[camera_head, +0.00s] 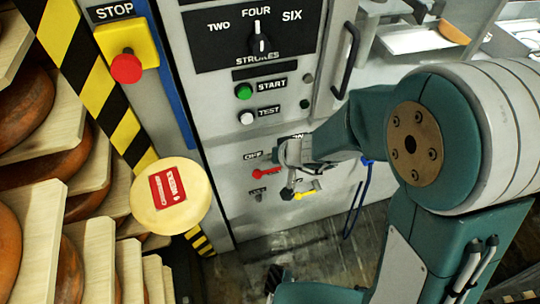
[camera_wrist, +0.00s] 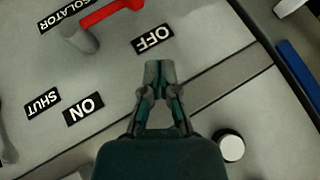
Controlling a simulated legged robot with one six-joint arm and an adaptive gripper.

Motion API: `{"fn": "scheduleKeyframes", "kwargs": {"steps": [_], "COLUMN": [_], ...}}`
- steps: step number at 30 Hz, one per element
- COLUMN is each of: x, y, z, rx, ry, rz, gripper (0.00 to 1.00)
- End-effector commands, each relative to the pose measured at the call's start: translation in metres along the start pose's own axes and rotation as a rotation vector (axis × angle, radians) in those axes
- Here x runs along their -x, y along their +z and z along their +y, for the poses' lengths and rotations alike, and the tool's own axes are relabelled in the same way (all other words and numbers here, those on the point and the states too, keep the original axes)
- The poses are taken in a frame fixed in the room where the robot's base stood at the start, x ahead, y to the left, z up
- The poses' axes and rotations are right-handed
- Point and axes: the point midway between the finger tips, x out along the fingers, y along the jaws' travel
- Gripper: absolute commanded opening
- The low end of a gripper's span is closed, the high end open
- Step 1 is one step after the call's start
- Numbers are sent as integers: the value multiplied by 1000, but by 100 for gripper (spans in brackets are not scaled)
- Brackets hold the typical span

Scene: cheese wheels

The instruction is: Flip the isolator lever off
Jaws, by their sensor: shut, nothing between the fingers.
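The isolator lever (camera_head: 267,172) has a red handle; it also shows in the wrist view (camera_wrist: 112,12). In the head view it lies nearly level, its handle pointing left, just below the OFF label (camera_head: 253,155). The wrist view shows its grey pivot and the OFF label (camera_wrist: 152,38) beside the handle. The ON label (camera_wrist: 84,110) is farther from the handle. My gripper (camera_wrist: 158,68) is shut and empty in front of the panel, beside the OFF label and apart from the red handle. In the head view my gripper (camera_head: 290,155) partly covers the ON label.
A yellow lever (camera_head: 305,195) sits right of the red one. A white TEST button (camera_head: 246,118) and a green START button (camera_head: 244,91) are above. A red stop button (camera_head: 126,68) and cheese shelves (camera_head: 92,174) stand left.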

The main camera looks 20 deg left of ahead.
Motion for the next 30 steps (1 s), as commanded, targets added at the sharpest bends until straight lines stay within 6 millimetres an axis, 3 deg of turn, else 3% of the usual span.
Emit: {"fn": "scheduleKeyframes", "kwargs": {"steps": [9,30], "x": [33,41], "y": [1,0], "z": [-16,-18], "rx": [3,3], "ry": [1,-2], "rz": [1,4], "gripper": [0,0]}}
